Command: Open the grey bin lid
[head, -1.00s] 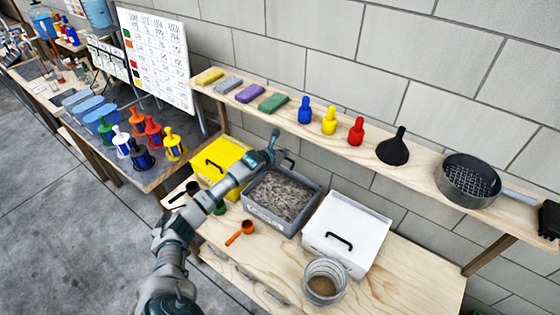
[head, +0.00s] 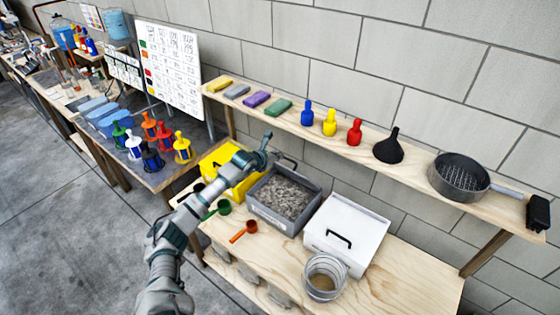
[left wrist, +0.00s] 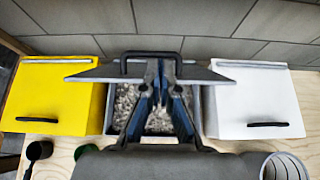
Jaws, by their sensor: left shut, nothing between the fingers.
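The grey bin (head: 268,218) stands open on the wooden bench, between a yellow bin and a white bin. Grey gravel-like material (head: 286,196) shows inside it. Its grey lid (left wrist: 215,73) is raised at the back, seen nearly edge-on in the left wrist view, with a black handle (left wrist: 150,56). The handle also shows in the head view, just right of the gripper. My left gripper (head: 266,148) is shut and empty over the bin's back left part. Its fingers (left wrist: 160,75) overlap the lid in the wrist view; I cannot tell if they touch it. My right gripper is out of view.
The yellow bin (head: 217,160) and white bin (head: 345,222) are closed. A clear jar (head: 323,280), an orange scoop (head: 243,231) and a green scoop (head: 223,208) are in front. A shelf (head: 310,130) with bottles, funnel and sieve runs behind and above.

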